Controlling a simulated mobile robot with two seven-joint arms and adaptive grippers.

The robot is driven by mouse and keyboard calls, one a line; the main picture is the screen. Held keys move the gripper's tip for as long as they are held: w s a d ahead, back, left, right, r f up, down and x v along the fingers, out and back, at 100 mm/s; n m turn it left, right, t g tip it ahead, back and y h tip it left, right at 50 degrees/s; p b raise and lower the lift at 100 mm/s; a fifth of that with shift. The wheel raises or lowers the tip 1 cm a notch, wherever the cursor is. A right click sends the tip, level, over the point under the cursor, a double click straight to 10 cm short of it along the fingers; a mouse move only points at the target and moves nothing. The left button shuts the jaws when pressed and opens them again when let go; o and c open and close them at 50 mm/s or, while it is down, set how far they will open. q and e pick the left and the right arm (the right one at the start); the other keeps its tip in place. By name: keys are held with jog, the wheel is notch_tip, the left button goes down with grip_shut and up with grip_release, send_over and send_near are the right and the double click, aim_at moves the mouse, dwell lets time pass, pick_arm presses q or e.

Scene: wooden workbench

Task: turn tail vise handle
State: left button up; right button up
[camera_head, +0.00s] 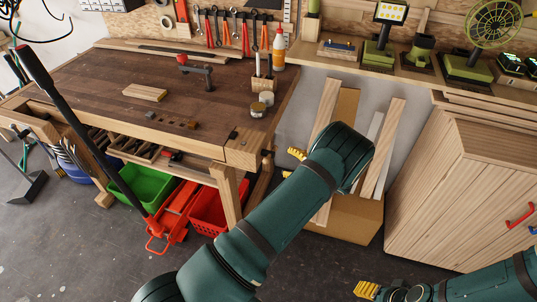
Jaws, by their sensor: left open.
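The wooden workbench (90,75) stands at the left, and its right front corner (245,152) is the tail vise end. A small dark fitting (268,153) shows at that end, with a slanted brown wooden bar (262,183) below it. I cannot tell for sure which part is the handle. My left gripper (293,163) is open, just right of this end, with its yellow fingertips apart from the bar. My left arm hides most of that gripper. My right gripper (367,290) shows only a yellow fingertip at the bottom edge.
A red floor jack (175,212) with a long black lever, a green bin (145,183) and a red crate (207,212) are under and before the bench. Boards lean by a cardboard box (350,222). A wooden cabinet (470,200) stands right. Bottles and tools stand on the bench.

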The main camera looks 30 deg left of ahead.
aim_at(269, 154)
pick_arm(q)
jog(key=x, duration=0.9)
jog(key=shift+a, duration=0.25)
grip_shut()
